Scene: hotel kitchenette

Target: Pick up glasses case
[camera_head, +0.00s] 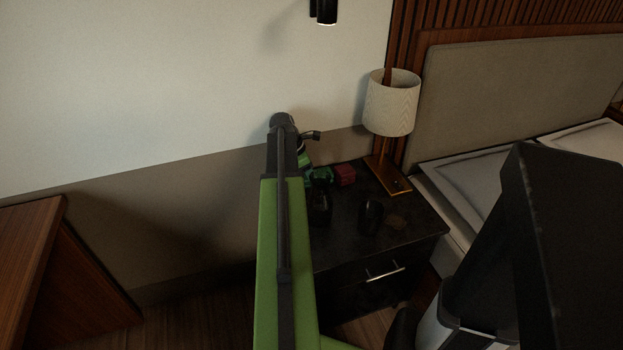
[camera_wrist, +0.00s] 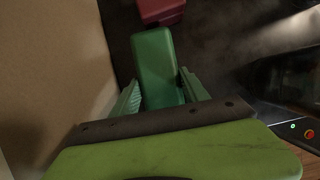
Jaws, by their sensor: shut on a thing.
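The glasses case appears to be the long green case with rounded edges (camera_wrist: 155,62) in the wrist view. My gripper (camera_wrist: 160,88) is shut on it, with one ribbed green finger on each side. The near end of the case is hidden behind my gripper's body. In the head view, my gripper (camera_head: 314,174) is at the back left of the dark nightstand (camera_head: 345,247), partly hidden by my arm. There I cannot clearly separate the case from the green fingers. I cannot tell whether the case touches the nightstand top.
A red box (camera_head: 345,175) lies just beyond the case; it also shows in the wrist view (camera_wrist: 160,10). A lamp (camera_head: 391,103) stands at the back right. A black rounded object (camera_head: 370,217) and a flat brown item (camera_head: 396,221) lie nearer. The wall (camera_head: 190,215) is close on the left.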

